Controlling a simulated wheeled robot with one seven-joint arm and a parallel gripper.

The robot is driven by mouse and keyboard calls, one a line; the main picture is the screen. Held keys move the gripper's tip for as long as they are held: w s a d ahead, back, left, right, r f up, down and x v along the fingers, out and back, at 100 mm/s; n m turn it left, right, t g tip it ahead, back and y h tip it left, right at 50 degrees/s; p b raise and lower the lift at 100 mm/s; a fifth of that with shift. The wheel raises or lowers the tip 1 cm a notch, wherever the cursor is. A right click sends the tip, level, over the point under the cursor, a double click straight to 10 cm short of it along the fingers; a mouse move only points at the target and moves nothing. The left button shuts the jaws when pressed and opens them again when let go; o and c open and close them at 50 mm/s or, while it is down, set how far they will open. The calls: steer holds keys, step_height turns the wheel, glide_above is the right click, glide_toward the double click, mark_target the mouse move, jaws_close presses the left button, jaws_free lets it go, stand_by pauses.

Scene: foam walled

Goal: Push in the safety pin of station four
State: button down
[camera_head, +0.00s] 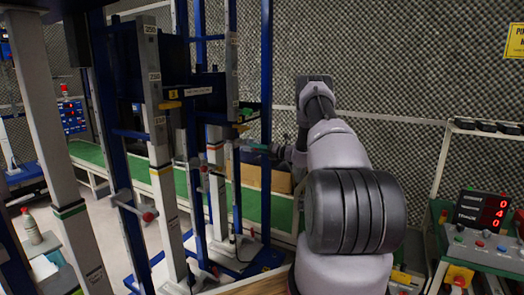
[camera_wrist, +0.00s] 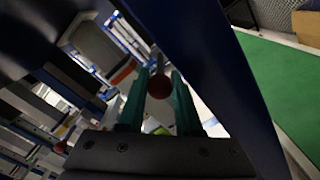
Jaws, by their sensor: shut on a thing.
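My gripper (camera_wrist: 160,97) has its two green fingers shut on the round red knob (camera_wrist: 160,86) of a safety pin, in the wrist view. A short grey rod runs from the knob away from my gripper, beside a blue post (camera_wrist: 222,75). How deep the pin sits cannot be told. In the head view my arm reaches away to the blue steel frame (camera_head: 266,110), and the green fingers of my gripper (camera_head: 243,144) show small beside it. The held knob is not clear there. I cannot read a number four on the station.
Another red-knobbed pin (camera_head: 148,216) sticks out from a nearer blue post. A green conveyor (camera_head: 88,152) runs behind the frames, with a cardboard box (camera_head: 278,180) there. A control panel (camera_head: 485,250) with a red display stands at the right. Tall posts crowd the left.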

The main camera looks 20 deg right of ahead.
steer(key=shift+w+a, duration=0.15)
steer(key=shift+w, duration=0.15)
steer(key=c, duration=0.9)
jaws_free()
steer(key=shift+o, duration=0.2)
steer(key=v, duration=1)
steer(key=shift+s+d, duration=0.25)
steer(key=shift+s, duration=0.1)
